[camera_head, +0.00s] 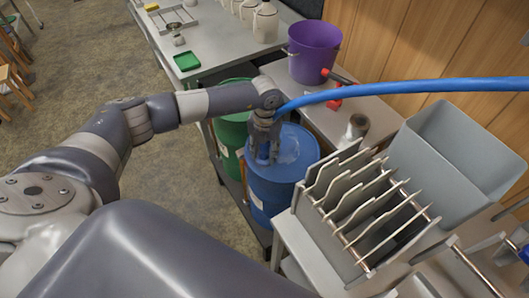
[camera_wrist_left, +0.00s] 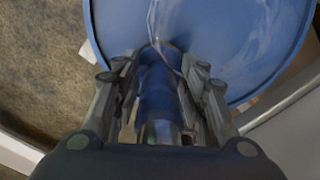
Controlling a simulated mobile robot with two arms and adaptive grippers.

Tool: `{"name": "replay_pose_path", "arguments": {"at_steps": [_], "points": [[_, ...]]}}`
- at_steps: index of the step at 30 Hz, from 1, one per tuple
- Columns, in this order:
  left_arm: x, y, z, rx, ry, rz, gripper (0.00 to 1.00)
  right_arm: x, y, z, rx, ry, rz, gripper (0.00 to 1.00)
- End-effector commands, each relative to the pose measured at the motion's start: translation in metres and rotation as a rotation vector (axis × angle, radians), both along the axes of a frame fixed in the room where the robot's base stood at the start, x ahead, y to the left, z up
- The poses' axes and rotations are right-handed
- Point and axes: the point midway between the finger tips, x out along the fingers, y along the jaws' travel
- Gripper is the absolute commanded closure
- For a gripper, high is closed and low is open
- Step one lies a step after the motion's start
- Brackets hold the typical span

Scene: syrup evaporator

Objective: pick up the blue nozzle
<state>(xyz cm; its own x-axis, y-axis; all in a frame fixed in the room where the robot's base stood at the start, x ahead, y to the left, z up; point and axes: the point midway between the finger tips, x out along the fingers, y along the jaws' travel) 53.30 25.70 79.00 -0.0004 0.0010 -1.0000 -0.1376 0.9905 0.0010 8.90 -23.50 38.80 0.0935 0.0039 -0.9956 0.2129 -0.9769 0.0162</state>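The blue nozzle (camera_wrist_left: 158,85) stands between the two fingers of my left gripper (camera_wrist_left: 158,70) in the left wrist view, lined up with the gripper. The fingers lie close along both sides of it and look shut on it. In the head view my left gripper (camera_head: 264,145) points down over the blue drum (camera_head: 268,190), and its fingers hide most of the nozzle. The blue hose (camera_head: 400,87) runs from the right edge to beside the gripper. The drum top also fills the upper left wrist view (camera_wrist_left: 255,50). My right gripper is not in view.
A green drum (camera_head: 231,133) stands behind the blue one. A rack of grey plates (camera_head: 365,200) and a grey bin (camera_head: 470,140) are close on the right. A purple bucket (camera_head: 313,50) and a green tray (camera_head: 187,61) sit on tables behind. Open floor lies left.

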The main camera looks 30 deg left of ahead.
Motion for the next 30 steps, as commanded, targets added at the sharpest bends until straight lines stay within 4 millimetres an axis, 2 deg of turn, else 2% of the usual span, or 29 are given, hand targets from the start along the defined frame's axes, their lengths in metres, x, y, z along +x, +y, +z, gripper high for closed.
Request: {"name": "replay_pose_path", "arguments": {"at_steps": [1,3,4,14,17,24,30], "points": [[0.000,0.000,0.000,0.000,0.000,0.000,0.81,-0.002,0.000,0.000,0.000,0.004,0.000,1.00],[0.000,0.000,0.000,0.000,0.000,0.000,0.97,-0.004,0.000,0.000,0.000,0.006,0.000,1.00],[0.000,0.000,0.000,0.000,0.000,0.000,1.00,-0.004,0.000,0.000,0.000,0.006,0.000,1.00],[0.000,0.000,0.002,0.000,0.001,0.000,1.00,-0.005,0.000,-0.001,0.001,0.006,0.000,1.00],[0.001,0.000,0.013,0.000,-0.002,0.000,1.00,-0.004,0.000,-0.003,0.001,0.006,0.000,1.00],[0.001,0.000,0.061,0.000,-0.005,0.000,1.00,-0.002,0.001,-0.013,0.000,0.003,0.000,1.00],[0.001,0.000,0.092,-0.001,-0.003,0.000,1.00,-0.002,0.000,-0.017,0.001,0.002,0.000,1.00]]}}
